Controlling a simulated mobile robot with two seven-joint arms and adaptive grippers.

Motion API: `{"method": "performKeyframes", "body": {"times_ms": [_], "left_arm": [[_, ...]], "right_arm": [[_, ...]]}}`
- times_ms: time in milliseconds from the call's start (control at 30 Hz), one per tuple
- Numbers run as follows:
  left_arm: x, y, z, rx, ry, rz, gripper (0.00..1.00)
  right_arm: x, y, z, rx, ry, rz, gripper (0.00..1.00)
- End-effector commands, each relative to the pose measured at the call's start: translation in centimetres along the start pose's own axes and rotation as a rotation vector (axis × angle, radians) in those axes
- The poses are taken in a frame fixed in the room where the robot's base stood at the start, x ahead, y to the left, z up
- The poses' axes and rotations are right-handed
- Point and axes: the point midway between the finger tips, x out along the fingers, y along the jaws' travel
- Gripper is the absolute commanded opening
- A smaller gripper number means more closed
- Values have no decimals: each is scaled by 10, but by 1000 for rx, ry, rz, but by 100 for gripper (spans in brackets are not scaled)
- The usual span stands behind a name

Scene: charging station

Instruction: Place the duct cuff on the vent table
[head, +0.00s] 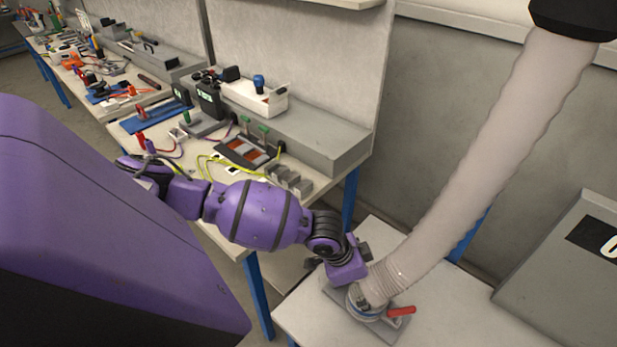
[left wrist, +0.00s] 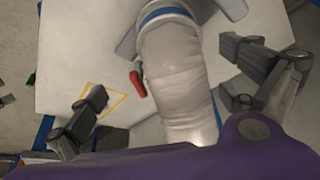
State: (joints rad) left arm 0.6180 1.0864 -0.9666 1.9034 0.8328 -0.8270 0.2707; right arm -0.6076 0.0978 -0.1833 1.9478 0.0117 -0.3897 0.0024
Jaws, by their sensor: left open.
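The pale duct hose (head: 480,150) hangs from the upper right. Its lower end, the duct cuff (head: 380,282), meets a blue-edged ring on a grey fixture plate (head: 340,302) on the white vent table (head: 300,315). A red lever (head: 402,311) sticks out beside it. In the left wrist view, the hose (left wrist: 178,75) runs to a blue band (left wrist: 165,13) at the top, with the red lever (left wrist: 137,84) to its left. My left gripper (head: 343,262) is beside the cuff. Its fingers (left wrist: 165,72) are spread wide, one each side of the hose, with gaps. Exact seating of the cuff is unclear.
A long workbench (head: 225,225) with tools, cables and a grey ledge stands at left and back. A grey box (head: 540,265) with a black label stands at the right. Bare tabletop shows around the fixture plate. A yellow outlined mark (left wrist: 112,98) shows in the left wrist view.

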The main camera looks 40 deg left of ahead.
Motion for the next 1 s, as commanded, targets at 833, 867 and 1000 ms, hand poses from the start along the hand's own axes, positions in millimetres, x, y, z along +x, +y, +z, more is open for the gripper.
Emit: {"method": "performKeyframes", "body": {"times_ms": [833, 867, 1000], "left_arm": [[22, 143, 193, -559, 327, -366, 99], [20, 144, 199, -564, 321, -378, 99], [17, 143, 209, -567, 308, -398, 99]], "right_arm": [[4, -5, -11, 13, 19, -3, 33], [4, -5, -10, 12, 18, -3, 33], [2, -3, -6, 7, 11, -1, 33]]}}
